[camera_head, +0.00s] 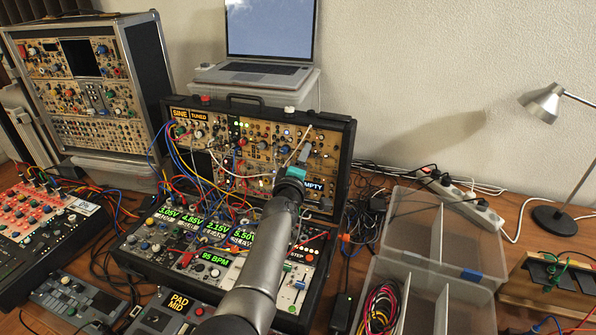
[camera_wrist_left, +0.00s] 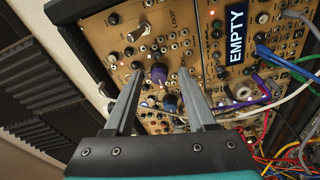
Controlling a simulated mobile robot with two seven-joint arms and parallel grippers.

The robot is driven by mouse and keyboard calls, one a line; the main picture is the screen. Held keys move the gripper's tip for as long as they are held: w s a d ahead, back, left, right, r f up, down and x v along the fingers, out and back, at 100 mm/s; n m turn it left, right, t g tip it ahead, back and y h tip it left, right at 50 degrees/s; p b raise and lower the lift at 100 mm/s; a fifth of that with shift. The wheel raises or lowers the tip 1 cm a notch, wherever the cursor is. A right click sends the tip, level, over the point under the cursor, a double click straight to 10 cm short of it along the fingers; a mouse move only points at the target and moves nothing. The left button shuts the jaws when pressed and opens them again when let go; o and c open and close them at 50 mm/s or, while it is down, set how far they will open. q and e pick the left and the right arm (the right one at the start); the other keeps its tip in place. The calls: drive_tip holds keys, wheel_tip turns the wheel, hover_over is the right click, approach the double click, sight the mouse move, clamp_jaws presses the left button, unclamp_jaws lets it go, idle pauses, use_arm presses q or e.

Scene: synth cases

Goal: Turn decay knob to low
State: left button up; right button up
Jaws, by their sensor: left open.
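The modular synth case (camera_head: 343,150) stands open, its tan upper panel facing me. My left gripper (camera_head: 304,143) is at the panel's right side, near the EMPTY label (camera_head: 312,186). In the left wrist view, the left gripper (camera_wrist_left: 161,75) is open and empty. A blue knob (camera_wrist_left: 170,103) shows farther down between the fingers. The small panel lettering is unreadable, so I cannot tell which knob is decay. My right gripper is not in view.
Patch cables (camera_head: 195,165) hang across the case's left and middle; more cables (camera_wrist_left: 290,75) cross the panel's right side in the wrist view. A laptop (camera_head: 268,45) stands behind. Clear divided boxes (camera_head: 430,255) and a desk lamp (camera_head: 545,105) are at right.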

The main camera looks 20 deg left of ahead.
use_arm(q)
drive_tip(key=s+d+p, duration=0.1)
drive_tip(key=s+p, duration=0.7)
drive_tip(key=s, duration=0.7)
drive_tip(key=shift+r+p, duration=0.3)
drive_tip(key=shift+r, duration=0.1)
